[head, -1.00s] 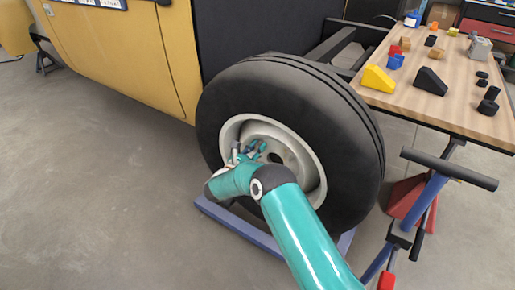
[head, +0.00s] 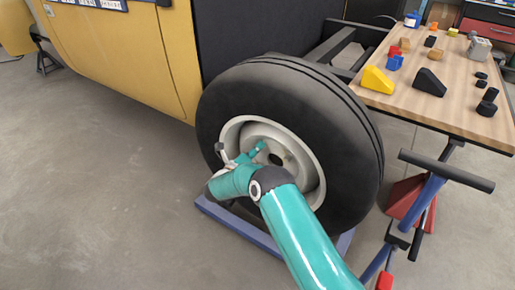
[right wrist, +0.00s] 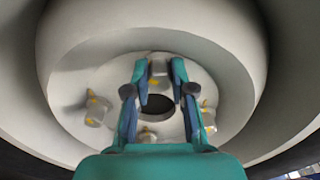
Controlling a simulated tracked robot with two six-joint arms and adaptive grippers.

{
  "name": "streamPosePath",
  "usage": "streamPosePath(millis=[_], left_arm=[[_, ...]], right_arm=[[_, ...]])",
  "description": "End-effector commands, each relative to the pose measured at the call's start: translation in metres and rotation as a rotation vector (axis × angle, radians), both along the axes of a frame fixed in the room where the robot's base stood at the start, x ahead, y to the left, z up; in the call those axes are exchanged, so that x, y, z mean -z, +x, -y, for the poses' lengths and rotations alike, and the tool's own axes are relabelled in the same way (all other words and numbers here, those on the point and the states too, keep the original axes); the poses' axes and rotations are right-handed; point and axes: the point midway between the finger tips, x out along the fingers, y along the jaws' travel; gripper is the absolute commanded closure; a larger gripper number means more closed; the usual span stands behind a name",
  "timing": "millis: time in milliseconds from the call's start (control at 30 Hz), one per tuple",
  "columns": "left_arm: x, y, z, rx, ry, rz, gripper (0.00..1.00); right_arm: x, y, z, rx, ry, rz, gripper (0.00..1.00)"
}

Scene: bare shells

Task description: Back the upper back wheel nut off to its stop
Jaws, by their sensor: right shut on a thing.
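The black-tyred wheel (head: 330,120) has a pale rim with a dark centre hole, seen in both views. My right gripper (head: 247,153) reaches into the rim on the left side of the hub. In the right wrist view its fingertips (right wrist: 159,72) are shut on a grey wheel nut (right wrist: 158,68) with a yellow mark, above the centre hole. Other yellow-marked nuts show at the left (right wrist: 97,108) and the right (right wrist: 208,115) of the hub. In the head view my own wrist hides part of the hub, and the held nut is not clear. My left gripper is not in view.
The wheel stands at a blue base (head: 262,240) on the floor. A yellow body panel (head: 150,60) is at the left. At the right are a wooden table (head: 440,100) with blocks and a blue and red stand (head: 425,200). The floor at the left is clear.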

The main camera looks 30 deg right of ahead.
Motion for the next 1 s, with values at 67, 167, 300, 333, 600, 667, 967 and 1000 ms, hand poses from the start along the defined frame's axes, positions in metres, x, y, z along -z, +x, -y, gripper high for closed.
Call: streamPosePath(millis=[67,167,300,333,600,667,967,1000], left_arm=[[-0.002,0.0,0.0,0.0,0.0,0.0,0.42],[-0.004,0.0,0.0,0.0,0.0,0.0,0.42],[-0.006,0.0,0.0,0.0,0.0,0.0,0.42],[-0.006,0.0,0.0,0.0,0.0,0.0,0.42],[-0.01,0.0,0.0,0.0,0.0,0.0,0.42],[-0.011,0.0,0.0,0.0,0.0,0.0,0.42],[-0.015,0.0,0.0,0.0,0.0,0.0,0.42],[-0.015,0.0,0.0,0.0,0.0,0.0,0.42]], right_arm=[[-0.001,0.004,-0.004,-0.016,-0.027,-0.066,1.0],[-0.001,0.004,-0.004,-0.016,-0.064,-0.153,1.0],[-0.001,0.004,-0.005,-0.016,-0.116,-0.275,1.0],[-0.001,0.004,-0.005,-0.016,-0.126,-0.301,1.0],[0.0,0.004,-0.005,-0.017,-0.226,-0.537,1.0],[0.0,0.004,-0.005,-0.017,-0.249,-0.591,1.0],[0.002,0.004,-0.005,-0.016,-0.355,-0.844,1.0],[0.002,0.004,-0.005,-0.016,-0.367,-0.875,1.0]])
